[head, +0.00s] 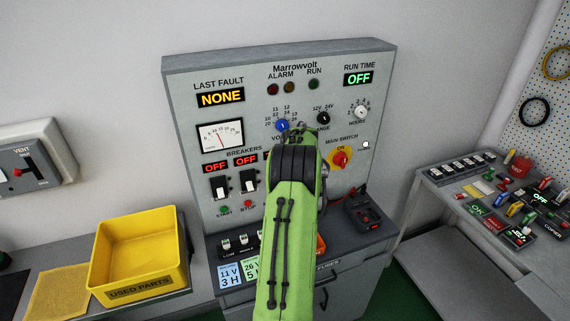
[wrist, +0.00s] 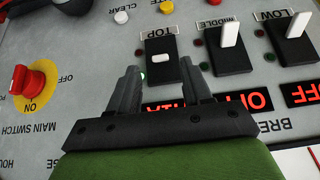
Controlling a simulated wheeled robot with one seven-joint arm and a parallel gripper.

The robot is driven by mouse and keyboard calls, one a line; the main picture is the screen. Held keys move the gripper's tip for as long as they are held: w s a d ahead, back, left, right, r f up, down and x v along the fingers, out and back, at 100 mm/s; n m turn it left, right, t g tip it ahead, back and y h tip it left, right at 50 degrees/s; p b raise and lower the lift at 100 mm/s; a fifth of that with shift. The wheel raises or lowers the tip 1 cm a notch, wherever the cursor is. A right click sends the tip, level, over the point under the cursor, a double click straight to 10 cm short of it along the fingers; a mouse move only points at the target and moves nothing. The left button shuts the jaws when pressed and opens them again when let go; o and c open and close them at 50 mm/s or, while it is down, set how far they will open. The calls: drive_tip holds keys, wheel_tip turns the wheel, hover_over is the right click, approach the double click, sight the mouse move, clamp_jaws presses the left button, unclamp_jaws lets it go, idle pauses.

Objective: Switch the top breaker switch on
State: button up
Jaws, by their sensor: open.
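The top breaker switch (wrist: 160,76) is a black plate under the label TOP in the wrist view. Its white lever (wrist: 162,57) shows as a short stub, unlike the longer levers beside it. My gripper (wrist: 160,72) is open, with one finger on each side of this switch and the lever between and just beyond the fingertips. I cannot tell whether the fingers touch the panel. A red display (wrist: 166,104) behind the fingers is partly hidden. In the head view my green arm hides the gripper and the top breaker.
The middle breaker (wrist: 228,50) and low breaker (wrist: 295,45) stand beside it, with OFF displays. The red main switch (wrist: 32,88) is on the other side. A yellow bin (head: 140,295) stands left of the panel (head: 185,110); a cluttered bench (head: 440,185) stands right.

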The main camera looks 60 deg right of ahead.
drive_tip(key=b+v, duration=0.1)
drive_tip(key=v, duration=1.2)
drive_tip(key=shift+a+f, duration=0.1)
drive_tip(key=shift+f, duration=0.05)
